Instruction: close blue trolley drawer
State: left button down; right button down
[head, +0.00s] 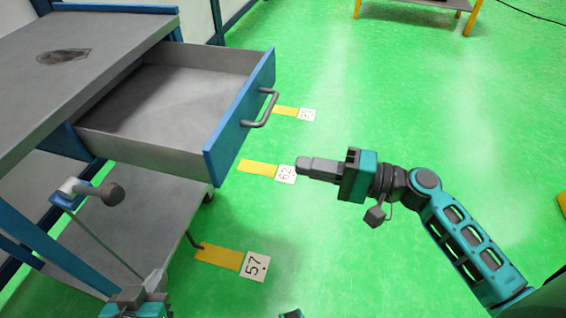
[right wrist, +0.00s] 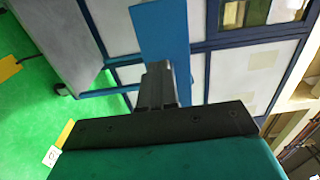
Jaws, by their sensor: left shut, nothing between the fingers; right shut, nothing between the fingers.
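The blue trolley's drawer (head: 165,95) is pulled well out and looks empty in the head view. Its blue front panel (head: 240,118) carries a grey bar handle (head: 263,108) on the outer face. My right gripper (head: 300,166) is shut and empty, to the right of the panel and apart from it, pointing left. In the right wrist view its closed fingers (right wrist: 158,85) point toward a blue panel (right wrist: 162,40), which looks like the drawer front; I cannot tell the gap. My left gripper (head: 155,280) is shut and empty at the bottom left, partly cut off by the frame edge.
The trolley's grey top (head: 60,75) overhangs the drawer. A lower shelf (head: 150,205) lies beneath it, near a dark round knob (head: 112,194). Yellow floor markers with number cards (head: 255,266) lie on the green floor.

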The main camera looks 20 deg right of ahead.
aim_at(228, 151)
jog(key=x, duration=1.2)
jog(key=shift+w+a, duration=0.2)
jog(key=shift+a, duration=0.05)
pick_arm(q)
jog(key=shift+f, duration=0.15)
pick_arm(e)
jog(key=shift+a, duration=0.1)
